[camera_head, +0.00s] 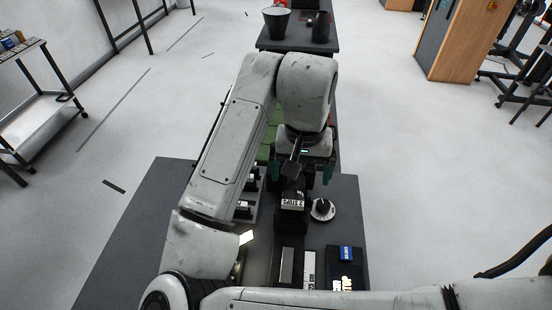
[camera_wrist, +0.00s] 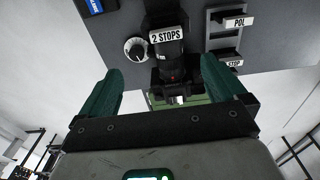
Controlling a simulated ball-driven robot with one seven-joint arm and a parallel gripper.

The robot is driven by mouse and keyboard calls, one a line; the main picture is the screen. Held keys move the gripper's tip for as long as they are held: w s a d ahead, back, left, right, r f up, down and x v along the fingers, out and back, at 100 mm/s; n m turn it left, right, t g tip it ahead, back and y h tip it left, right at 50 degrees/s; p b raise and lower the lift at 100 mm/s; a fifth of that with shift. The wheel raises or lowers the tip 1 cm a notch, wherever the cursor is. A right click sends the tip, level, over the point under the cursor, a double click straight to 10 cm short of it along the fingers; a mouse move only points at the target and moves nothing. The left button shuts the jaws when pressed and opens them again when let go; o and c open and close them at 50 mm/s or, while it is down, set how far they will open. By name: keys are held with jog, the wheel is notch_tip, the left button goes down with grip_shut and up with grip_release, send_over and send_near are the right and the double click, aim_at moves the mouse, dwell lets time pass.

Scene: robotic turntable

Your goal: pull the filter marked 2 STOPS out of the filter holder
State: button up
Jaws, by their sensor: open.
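The white label reading "2 STOPS" (camera_wrist: 167,35) shows in the wrist view on a dark upright device, and in the head view (camera_head: 292,202) just in front of my gripper. Filter and filter holder (camera_wrist: 170,55) are both black there, so I cannot tell where one ends and the other begins. My gripper (camera_wrist: 164,84) has two green fingers spread wide apart, with nothing between their tips that I can see touching them. In the head view my gripper (camera_head: 301,178) is partly hidden by my wrist, beyond the label.
A round dial (camera_wrist: 136,49) sits beside the device. On its other side is a rack with labels "POL" (camera_wrist: 239,22) and a partly hidden "STOP" (camera_wrist: 234,63). A blue-labelled box (camera_head: 346,253) and other dark items lie on the near table (camera_head: 130,220).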

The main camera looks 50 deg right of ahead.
aim_at(292, 203)
jog(key=f, duration=0.7)
jog(key=a+f, duration=0.1)
jog(key=f, duration=0.3)
jog(key=shift+w+b, duration=0.3)
jog(key=shift+b, duration=0.1)
jog(key=shift+c, duration=0.5)
jog(key=shift+a, duration=0.1)
jog(key=c, duration=1)
jog(key=shift+r, duration=0.15)
jog(key=shift+r, duration=0.15)
jog(key=shift+r+p, duration=2.25)
jog(key=shift+r, duration=0.15)
jog(key=shift+r+p, duration=0.5)
jog(key=shift+r, duration=0.75)
